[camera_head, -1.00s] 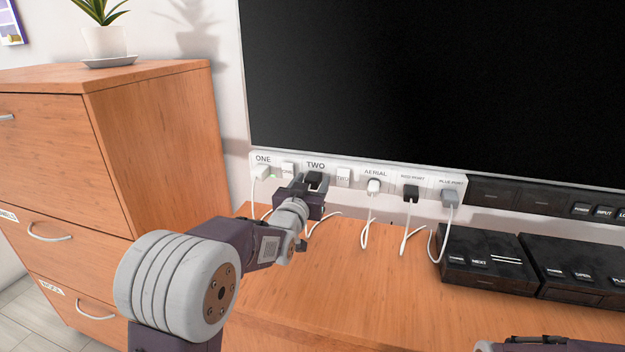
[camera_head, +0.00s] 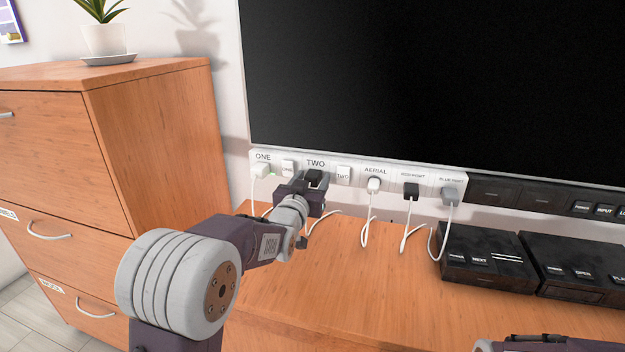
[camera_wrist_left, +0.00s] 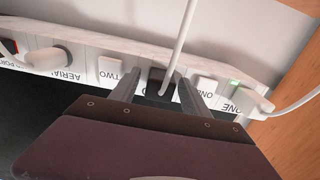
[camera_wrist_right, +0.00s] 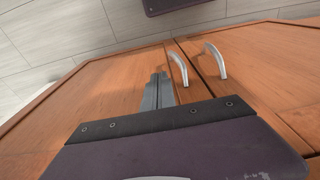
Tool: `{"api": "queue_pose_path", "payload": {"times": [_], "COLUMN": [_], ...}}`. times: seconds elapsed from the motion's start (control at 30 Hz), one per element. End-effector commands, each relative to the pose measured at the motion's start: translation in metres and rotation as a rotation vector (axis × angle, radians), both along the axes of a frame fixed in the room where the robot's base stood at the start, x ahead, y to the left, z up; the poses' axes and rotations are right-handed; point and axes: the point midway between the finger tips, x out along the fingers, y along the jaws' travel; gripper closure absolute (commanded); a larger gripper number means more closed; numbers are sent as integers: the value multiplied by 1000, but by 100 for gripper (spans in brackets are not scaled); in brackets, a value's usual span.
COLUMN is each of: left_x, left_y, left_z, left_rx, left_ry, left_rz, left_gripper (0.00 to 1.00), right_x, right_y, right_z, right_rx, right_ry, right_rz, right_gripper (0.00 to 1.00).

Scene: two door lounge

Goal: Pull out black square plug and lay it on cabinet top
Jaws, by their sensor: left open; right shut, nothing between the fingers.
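The black square plug (camera_head: 314,178) sits in the strip under the label TWO; it also shows in the left wrist view (camera_wrist_left: 160,80) with a white cord running from it. My left gripper (camera_head: 308,188) is open, one finger on each side of this plug. I cannot tell whether either finger touches it. The cabinet top (camera_head: 310,290) is bare wood below the strip. My right gripper (camera_wrist_right: 158,82) is shut and empty over the wooden cabinet doors.
A white plug (camera_head: 261,170) sits under ONE. Right of TWO are the aerial plug (camera_head: 374,185), another black plug (camera_head: 411,190) and a grey plug (camera_head: 449,194), with hanging cords. Black boxes (camera_head: 482,262) stand at right. A tall drawer cabinet (camera_head: 155,140) stands at left.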

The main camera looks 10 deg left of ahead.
Motion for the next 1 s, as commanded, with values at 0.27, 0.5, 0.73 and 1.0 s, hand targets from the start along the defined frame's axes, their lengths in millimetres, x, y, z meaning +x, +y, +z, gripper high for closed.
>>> {"api": "queue_pose_path", "payload": {"times": [0.27,0.5,0.73,1.0], "left_x": [0,0,0,0], "left_y": [0,0,0,0], "left_z": [0,0,0,0], "left_rx": [0,0,0,0], "left_ry": [0,0,0,-1], "left_rz": [0,0,0,0], "left_gripper": [45,45,76,100], "right_x": [0,0,0,0], "right_y": [0,0,0,0], "right_z": [0,-3,-3,-3], "right_rx": [0,0,0,0], "right_ry": [0,0,0,0], "right_rz": [0,0,0,0], "right_gripper": [100,100,100,100]}}
